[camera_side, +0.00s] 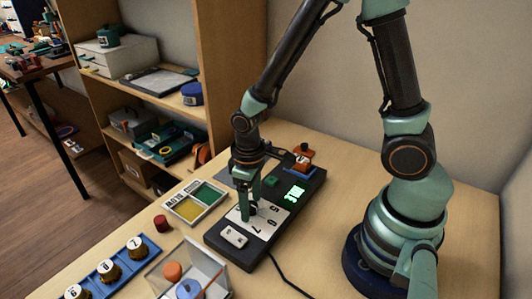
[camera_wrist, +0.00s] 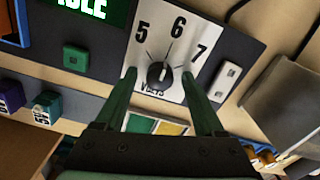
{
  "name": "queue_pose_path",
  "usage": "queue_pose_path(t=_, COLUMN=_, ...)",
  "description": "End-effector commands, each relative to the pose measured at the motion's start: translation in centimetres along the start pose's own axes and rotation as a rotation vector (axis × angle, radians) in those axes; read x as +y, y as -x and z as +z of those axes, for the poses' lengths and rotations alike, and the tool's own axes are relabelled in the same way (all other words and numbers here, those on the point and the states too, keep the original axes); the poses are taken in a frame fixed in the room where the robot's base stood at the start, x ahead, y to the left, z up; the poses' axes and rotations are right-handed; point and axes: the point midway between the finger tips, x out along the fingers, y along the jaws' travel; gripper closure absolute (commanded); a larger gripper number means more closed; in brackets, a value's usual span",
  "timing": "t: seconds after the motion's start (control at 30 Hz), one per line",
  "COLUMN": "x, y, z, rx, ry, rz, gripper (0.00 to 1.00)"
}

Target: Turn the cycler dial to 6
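The cycler (camera_side: 268,225) is a dark box on the table with a white dial plate (camera_wrist: 160,38) marked 5, 6, 7 and VOLTS. Its small black dial (camera_wrist: 159,74) sits low on the plate; I cannot tell surely which number its pointer faces. My gripper (camera_wrist: 159,76) is open, one finger on each side of the dial, with a gap showing on both sides. In the side view my gripper (camera_side: 248,205) reaches down over the plate and mostly hides the dial.
A green display (camera_side: 295,193), a green button (camera_wrist: 76,57) and a white rocker switch (camera_side: 234,237) are on the cycler. A yellow-green tray (camera_side: 194,202), a red cap (camera_side: 161,223), a blue rack (camera_side: 110,270) and a clear box (camera_side: 188,272) stand at left. A cable runs in front.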

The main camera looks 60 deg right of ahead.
Motion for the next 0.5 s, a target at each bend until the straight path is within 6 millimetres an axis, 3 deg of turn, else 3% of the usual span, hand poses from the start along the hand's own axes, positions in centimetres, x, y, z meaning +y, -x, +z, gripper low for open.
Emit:
queue_pose_path(t=0.27, x=0.0, y=0.5, z=-0.1, rx=0.002, ry=0.0, rz=0.0, gripper=0.29)
queue_pose_path(t=0.5, x=0.0, y=3.6, z=-0.2, rx=0.008, ry=0.0, rz=0.001, gripper=0.29)
